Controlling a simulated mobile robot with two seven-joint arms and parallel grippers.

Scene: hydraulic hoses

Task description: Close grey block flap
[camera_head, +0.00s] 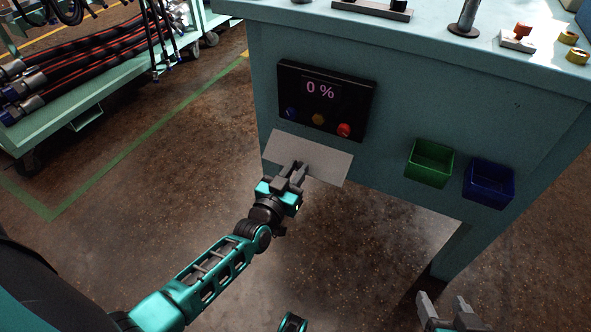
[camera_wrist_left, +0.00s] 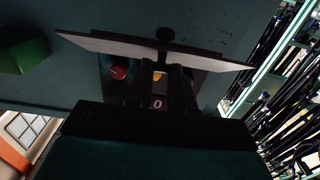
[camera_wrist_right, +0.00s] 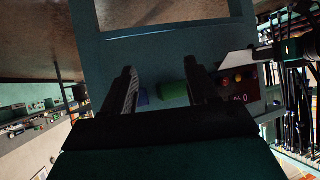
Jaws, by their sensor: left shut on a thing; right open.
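The grey flap (camera_head: 335,165) is a flat light-grey plate. It sticks out from the bench front just below a black control box (camera_head: 353,95) reading "0 %". My left gripper (camera_head: 297,172) is at the flap's front edge, shut on the flap. My right gripper (camera_head: 444,303) is open and empty at the lower right, away from the bench. The flap's edge also shows in the right wrist view (camera_wrist_right: 234,66).
A green bin (camera_head: 429,164) and a blue bin (camera_head: 489,184) hang on the bench front, right of the flap. The box carries blue, yellow and red buttons. A hose cart (camera_head: 90,85) stands at the left. The floor before the bench is clear.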

